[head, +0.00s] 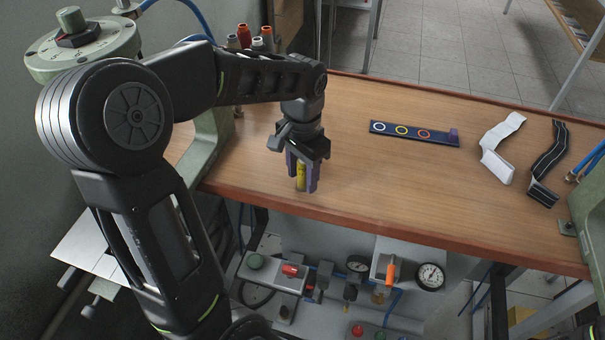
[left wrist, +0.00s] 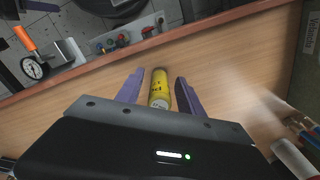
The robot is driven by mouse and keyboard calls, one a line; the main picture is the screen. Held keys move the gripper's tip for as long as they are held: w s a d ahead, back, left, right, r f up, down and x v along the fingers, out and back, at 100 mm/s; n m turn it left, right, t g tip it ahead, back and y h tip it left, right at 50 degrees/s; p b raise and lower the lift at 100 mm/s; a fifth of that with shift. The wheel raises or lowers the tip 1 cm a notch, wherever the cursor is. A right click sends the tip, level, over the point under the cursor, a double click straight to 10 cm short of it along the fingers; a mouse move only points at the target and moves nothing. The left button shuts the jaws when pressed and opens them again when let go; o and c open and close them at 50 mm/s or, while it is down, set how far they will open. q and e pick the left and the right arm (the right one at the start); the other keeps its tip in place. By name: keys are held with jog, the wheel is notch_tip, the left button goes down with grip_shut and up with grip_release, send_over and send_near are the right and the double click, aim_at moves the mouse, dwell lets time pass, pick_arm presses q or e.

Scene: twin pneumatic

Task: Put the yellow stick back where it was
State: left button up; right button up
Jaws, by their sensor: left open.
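The yellow stick (head: 301,176) stands on the wooden table near its front edge, between the fingers of my left gripper (head: 303,182). In the left wrist view the yellow stick (left wrist: 160,88) shows as a short yellow cylinder with dark print. The two purple fingers of my left gripper (left wrist: 158,88) are on either side of it, with a gap on each side. A dark strip (head: 413,134) with white, yellow and orange rings lies farther back on the table, with a small purple piece at its right end. My right gripper is not in view.
A white strap (head: 497,150) and a black strap (head: 547,165) lie on the right of the table. Several coloured sticks (head: 254,37) stand at the back left. Below the front edge is a panel with gauges (head: 430,276). The table's middle is clear.

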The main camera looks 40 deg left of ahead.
pick_arm(q)
notch_tip(320, 180, up, 12)
jog(key=shift+f, duration=0.1)
jog(key=shift+f, duration=0.1)
dwell(1.9)
